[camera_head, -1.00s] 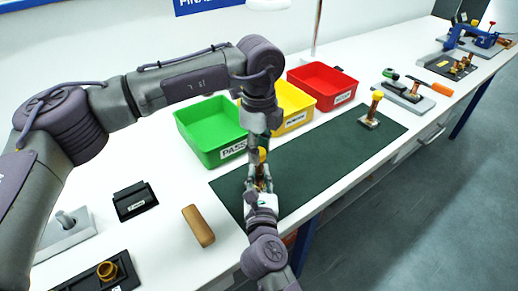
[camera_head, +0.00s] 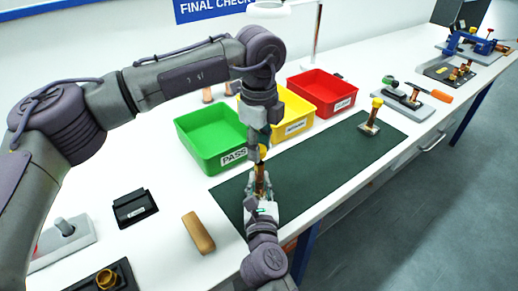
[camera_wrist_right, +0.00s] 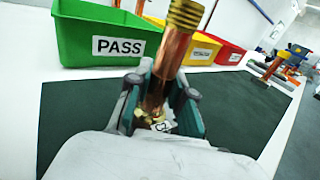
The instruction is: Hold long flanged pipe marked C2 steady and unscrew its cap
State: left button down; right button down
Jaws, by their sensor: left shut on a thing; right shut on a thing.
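The long copper flanged pipe (camera_head: 260,178) stands upright over the dark green mat. My right gripper (camera_head: 258,190) is shut around its lower part. In the right wrist view the copper tube (camera_wrist_right: 168,65) rises between the fingers (camera_wrist_right: 160,105), with a brass threaded section above it, cut by the top edge. A white label with partly hidden black marking shows at its base. My left gripper (camera_head: 261,143) points down from above, shut on the yellow cap (camera_head: 263,152) at the pipe's top. Whether cap and pipe still touch is hard to tell.
Green PASS (camera_head: 212,140), yellow (camera_head: 290,118) and red (camera_head: 325,95) bins stand behind the mat (camera_head: 325,150). Another capped pipe (camera_head: 370,122) stands at the mat's right end. A tan block (camera_head: 198,233) and black holder (camera_head: 134,206) lie left. The mat's middle is clear.

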pick_arm(q)
notch_tip(320, 180, up, 3)
jog(key=shift+f, duration=0.1)
pick_arm(e)
jog(key=c, duration=1)
grip_release()
jog(key=shift+o, duration=0.2)
